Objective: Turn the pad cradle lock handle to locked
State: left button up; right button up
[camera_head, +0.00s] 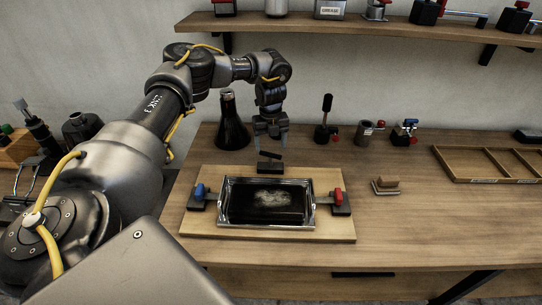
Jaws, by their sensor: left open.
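The pad cradle (222,203) is a shiny metal frame around a dark pad (268,203) with a pale smudge, on a wooden board (205,225). A black block with a slanted black handle (270,155) sits behind the cradle's far edge; it looks like the lock handle. A blue handle (199,192) on a black block is at the cradle's left, and a red handle (338,194) is at its right. My left gripper (271,137) points down above and just behind the black handle, open and empty. Contact with it cannot be told. My right gripper is not in view.
A dark conical flask (230,122) stands left of my left gripper. A wooden divided tray (445,164) lies far right. A shelf (390,28) hangs above. The front right table is clear.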

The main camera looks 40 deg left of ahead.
aim_at(271, 157)
pick_arm(q)
notch_tip(271, 157, down, 7)
jog(key=shift+w+p, duration=0.15)
jog(key=shift+p, duration=0.6)
